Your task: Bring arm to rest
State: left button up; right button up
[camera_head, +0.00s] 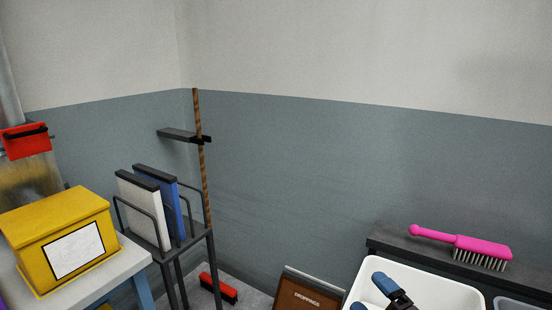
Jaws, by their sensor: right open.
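My right gripper (369,294) shows at the bottom of the head view, right of the middle, with dark links and blue fingertips. Its fingertips are apart and I see nothing between them. It appears in front of or over the white tub (455,285); I cannot tell its height above it. The rest of my right arm is cut off by the lower edge. My left gripper is not in view.
A pink brush (485,247) lies on a dark ledge (385,240) behind the tub. A brown box (307,293) marked "DROPPINGS" stands left of the tub. A red brush (218,288) is on the floor. A rack (182,253) and yellow box (45,250) stand at left.

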jog(key=s+d+f+m+g+h, duration=0.5)
jog(key=s+d+f+m+h, duration=0.45)
jog(key=s+m+h, duration=0.5)
jog(key=s+f+m+g+y, duration=0.25)
jog(key=s+g, duration=0.25)
jog(key=s, duration=0.3)
jog(key=s+f+m+g+y, duration=0.25)
jog(key=s+g, duration=0.25)
jog(key=s, duration=0.3)
jog(key=w+a+f+t, duration=0.1)
jog(key=w+f+t, duration=0.7)
jog(key=shift+w+f, duration=0.15)
jog(key=shift+f, duration=0.2)
jog(key=shift+n, duration=0.25)
